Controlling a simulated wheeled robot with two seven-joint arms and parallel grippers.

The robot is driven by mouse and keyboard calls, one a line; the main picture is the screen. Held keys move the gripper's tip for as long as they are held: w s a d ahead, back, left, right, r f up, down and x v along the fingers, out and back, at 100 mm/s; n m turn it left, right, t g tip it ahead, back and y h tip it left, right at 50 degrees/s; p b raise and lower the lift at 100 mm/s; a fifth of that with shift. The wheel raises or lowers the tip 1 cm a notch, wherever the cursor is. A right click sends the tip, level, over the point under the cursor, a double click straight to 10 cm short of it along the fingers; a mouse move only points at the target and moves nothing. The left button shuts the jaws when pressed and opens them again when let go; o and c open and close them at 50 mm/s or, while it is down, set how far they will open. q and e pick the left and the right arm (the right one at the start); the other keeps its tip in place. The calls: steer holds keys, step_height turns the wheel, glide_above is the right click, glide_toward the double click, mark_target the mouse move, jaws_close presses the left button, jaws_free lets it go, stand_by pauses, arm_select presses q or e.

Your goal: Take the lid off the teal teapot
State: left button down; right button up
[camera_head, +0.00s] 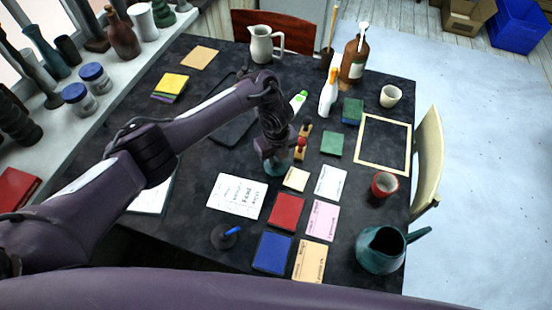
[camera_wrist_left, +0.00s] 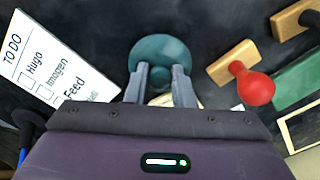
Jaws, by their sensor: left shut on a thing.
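The teal teapot (camera_head: 381,257) stands at the near right corner of the table, its spout pointing right. Its top is open and shows a dark inside. My left gripper (camera_head: 275,160) is over the middle of the table, far to the left of the teapot. It is shut on the round teal lid (camera_head: 276,170). In the left wrist view the lid (camera_wrist_left: 160,48) sits between the two grey fingertips (camera_wrist_left: 161,76). I cannot tell whether the lid touches the table. My right gripper is not in view.
Near the lid lie a to-do sheet (camera_head: 237,196), several coloured cards and a red-knobbed wooden stamp (camera_head: 300,149). A red cup (camera_head: 384,184) stands behind the teapot. A white frame (camera_head: 383,118) lies at the right. Bottles and a white jug (camera_head: 262,46) stand at the back.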

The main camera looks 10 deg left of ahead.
mark_target(276, 160)
arm_select(q)
steer(key=shift+f, duration=0.1)
steer(key=shift+f, duration=0.1)
steer(key=c, duration=1.2)
jaws_free()
steer(key=shift+c, duration=0.2)
steer(key=shift+r, duration=0.25)
step_height(276, 160, up, 2)
steer(key=shift+w+r, duration=0.1)
steer(key=shift+r, duration=0.1)
step_height(276, 160, up, 9)
steer(key=p, duration=0.6)
steer(key=shift+r, duration=0.2)
